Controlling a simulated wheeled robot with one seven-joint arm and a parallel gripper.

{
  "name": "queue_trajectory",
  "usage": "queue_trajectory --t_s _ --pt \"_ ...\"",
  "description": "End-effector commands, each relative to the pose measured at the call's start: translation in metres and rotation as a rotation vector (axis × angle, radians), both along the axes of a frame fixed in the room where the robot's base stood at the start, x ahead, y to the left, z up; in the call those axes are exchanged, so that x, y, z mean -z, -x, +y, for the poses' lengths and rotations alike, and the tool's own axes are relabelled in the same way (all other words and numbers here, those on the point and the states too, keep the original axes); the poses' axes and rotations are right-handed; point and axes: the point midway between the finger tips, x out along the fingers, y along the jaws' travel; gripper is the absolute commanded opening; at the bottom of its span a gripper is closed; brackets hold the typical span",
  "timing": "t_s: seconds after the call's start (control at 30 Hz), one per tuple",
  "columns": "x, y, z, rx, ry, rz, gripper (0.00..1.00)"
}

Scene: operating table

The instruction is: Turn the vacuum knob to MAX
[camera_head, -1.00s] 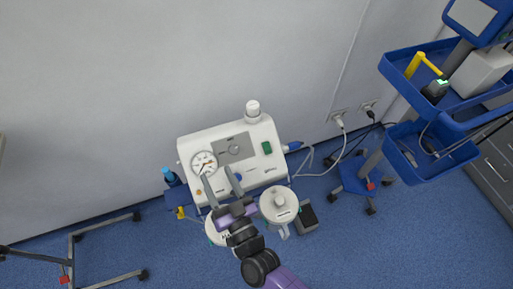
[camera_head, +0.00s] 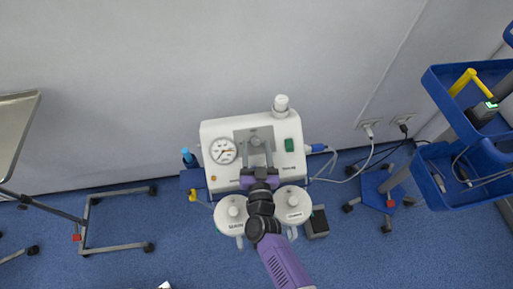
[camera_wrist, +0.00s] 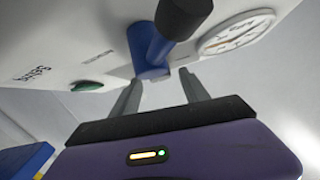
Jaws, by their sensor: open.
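The white suction unit (camera_head: 225,180) stands against the wall, with a round vacuum gauge (camera_head: 222,151) at its upper left. A grey knob (camera_head: 255,140) shows on the grey front panel, right of the gauge. My gripper (camera_head: 257,153) is open in front of that panel, its fingertips just below the knob in the picture. The knob's pointer and MAX mark cannot be read.
A green switch (camera_head: 289,145) sits right of the panel. Two lidded jars, left (camera_head: 232,212) and right (camera_head: 293,204), stand below, beside my arm. A blue-trayed cart (camera_head: 440,95) is at the right and a metal stand (camera_head: 120,190) at the left.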

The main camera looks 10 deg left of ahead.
Motion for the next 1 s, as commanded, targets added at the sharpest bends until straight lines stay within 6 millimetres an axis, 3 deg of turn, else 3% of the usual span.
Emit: queue_trajectory --t_s 0.3,0.6,1.0 --pt "0.0004 -0.0034 0.0004 0.000 0.000 0.002 0.53" --pt "0.0003 -0.0033 0.0005 0.000 0.000 0.001 0.00" --pt "-0.0024 -0.0030 0.0033 0.054 -0.037 0.013 0.00"
